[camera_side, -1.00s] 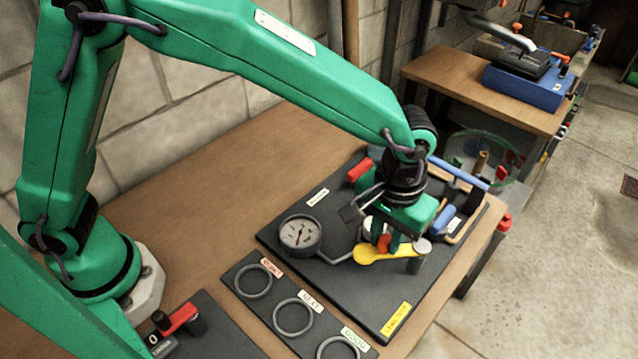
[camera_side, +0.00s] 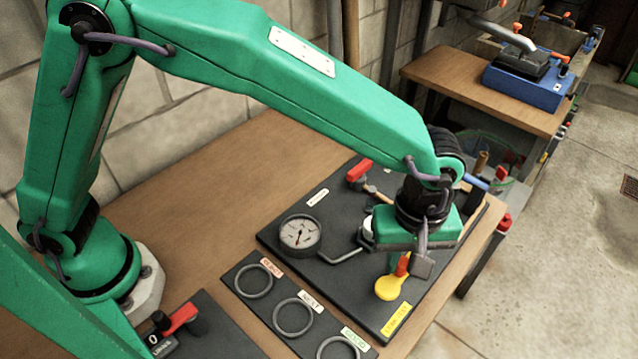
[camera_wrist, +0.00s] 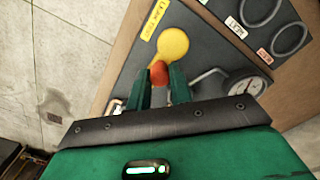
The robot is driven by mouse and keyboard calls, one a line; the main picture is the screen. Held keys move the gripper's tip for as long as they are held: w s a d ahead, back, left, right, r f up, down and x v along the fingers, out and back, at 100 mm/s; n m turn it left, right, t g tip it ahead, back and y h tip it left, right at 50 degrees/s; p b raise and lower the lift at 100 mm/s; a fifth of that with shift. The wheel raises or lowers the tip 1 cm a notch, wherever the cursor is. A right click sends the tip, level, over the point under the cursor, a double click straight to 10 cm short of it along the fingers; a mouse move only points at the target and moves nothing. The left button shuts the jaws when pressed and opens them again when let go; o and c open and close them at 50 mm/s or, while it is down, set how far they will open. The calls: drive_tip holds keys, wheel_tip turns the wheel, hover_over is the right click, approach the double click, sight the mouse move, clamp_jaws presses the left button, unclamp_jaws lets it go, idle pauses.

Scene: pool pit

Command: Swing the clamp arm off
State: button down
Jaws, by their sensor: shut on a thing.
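The yellow clamp arm (camera_side: 389,289) reaches toward the front of the black board, its rounded end showing in front of my gripper. Its orange-red knob (camera_side: 403,263) stands up from it. My gripper (camera_side: 397,266) is over the board, pointing down and shut on the knob. In the wrist view, the knob (camera_wrist: 158,72) sits between the tips of my green fingers (camera_wrist: 160,82). The rounded yellow end (camera_wrist: 173,43) lies just beyond them. My gripper body hides the other end of the clamp arm and its post in the side view.
A gauge (camera_side: 299,234) with a bent pipe stands left of the clamp arm. A red-handled valve (camera_side: 359,170) is at the board's back. A panel with three rings (camera_side: 294,315) lies in front. The board's bare area (camera_side: 352,295) lies between gauge and yellow label (camera_side: 395,320).

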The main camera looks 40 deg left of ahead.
sight(404, 262)
drive_tip(key=shift+d+r, duration=0.1)
idle(0.3)
drive_tip(key=c, duration=1.3)
unclamp_jaws()
drive_tip(key=shift+o, duration=0.2)
drive_tip(key=shift+r, duration=3.85)
